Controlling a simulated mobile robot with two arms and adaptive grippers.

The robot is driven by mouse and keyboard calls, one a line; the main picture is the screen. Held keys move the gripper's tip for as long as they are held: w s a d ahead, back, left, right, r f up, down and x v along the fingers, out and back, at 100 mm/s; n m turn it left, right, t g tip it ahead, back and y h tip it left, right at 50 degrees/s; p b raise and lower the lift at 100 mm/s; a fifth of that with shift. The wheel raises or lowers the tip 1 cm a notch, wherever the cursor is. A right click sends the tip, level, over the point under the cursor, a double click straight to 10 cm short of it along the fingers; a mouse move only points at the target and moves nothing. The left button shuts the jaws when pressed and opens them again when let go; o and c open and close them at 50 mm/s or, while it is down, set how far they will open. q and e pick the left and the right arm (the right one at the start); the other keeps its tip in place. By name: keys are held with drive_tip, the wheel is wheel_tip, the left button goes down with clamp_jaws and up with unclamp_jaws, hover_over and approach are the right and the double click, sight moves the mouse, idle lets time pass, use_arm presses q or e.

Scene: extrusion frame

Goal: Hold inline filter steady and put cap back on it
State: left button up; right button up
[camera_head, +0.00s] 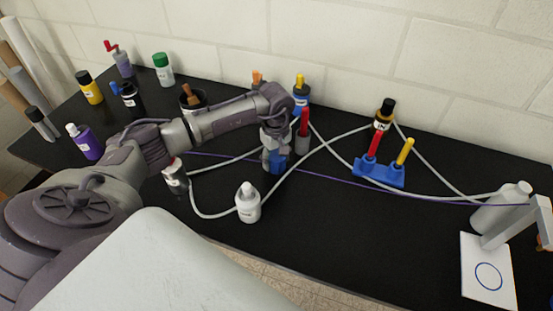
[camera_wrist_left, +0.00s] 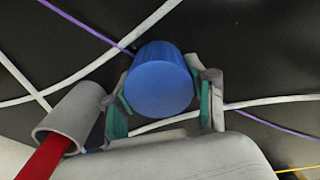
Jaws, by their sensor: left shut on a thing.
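My left gripper (camera_head: 275,150) is shut on a blue round piece with ribbed sides (camera_wrist_left: 160,80), which looks like a cap. One green-padded finger is on each side of it in the left wrist view. In the head view this blue piece (camera_head: 275,162) hangs under my gripper above the black table; whether it touches anything below cannot be told. Which thing is the inline filter is not certain. A white labelled bottle-like body with a white top (camera_head: 247,205) stands on the front part of the table, with white tubing at its sides. My right gripper is not in view.
A grey holder with a red handle (camera_head: 303,138) stands beside my gripper. A blue rack (camera_head: 379,172) holds red and yellow handles. White tubing (camera_head: 310,155) and a purple cord (camera_head: 345,178) cross the table (camera_head: 330,240). Several bottles stand at left; a white stand (camera_head: 486,280) at right.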

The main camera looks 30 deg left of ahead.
sight(277, 156)
use_arm(q)
drive_tip(key=shift+r, duration=0.1)
drive_tip(key=shift+r, duration=0.25)
drive_tip(key=r, duration=0.1)
drive_tip(key=r+b, duration=0.2)
drive_tip(key=shift+s+d+r, duration=0.25)
drive_tip(key=shift+d+r, duration=0.05)
drive_tip(key=s+d+r+b, duration=0.2)
drive_tip(key=s+d+r, duration=0.4)
drive_tip(key=s+d, duration=0.1)
drive_tip(key=shift+s+d+r, duration=0.35)
drive_tip(key=shift+d, duration=0.1)
drive_tip(key=s+d+m, duration=0.5)
drive_tip(key=s+m, duration=0.2)
drive_tip(key=m, duration=0.6)
drive_tip(key=shift+d+f, duration=0.15)
drive_tip(key=shift+f, duration=0.3)
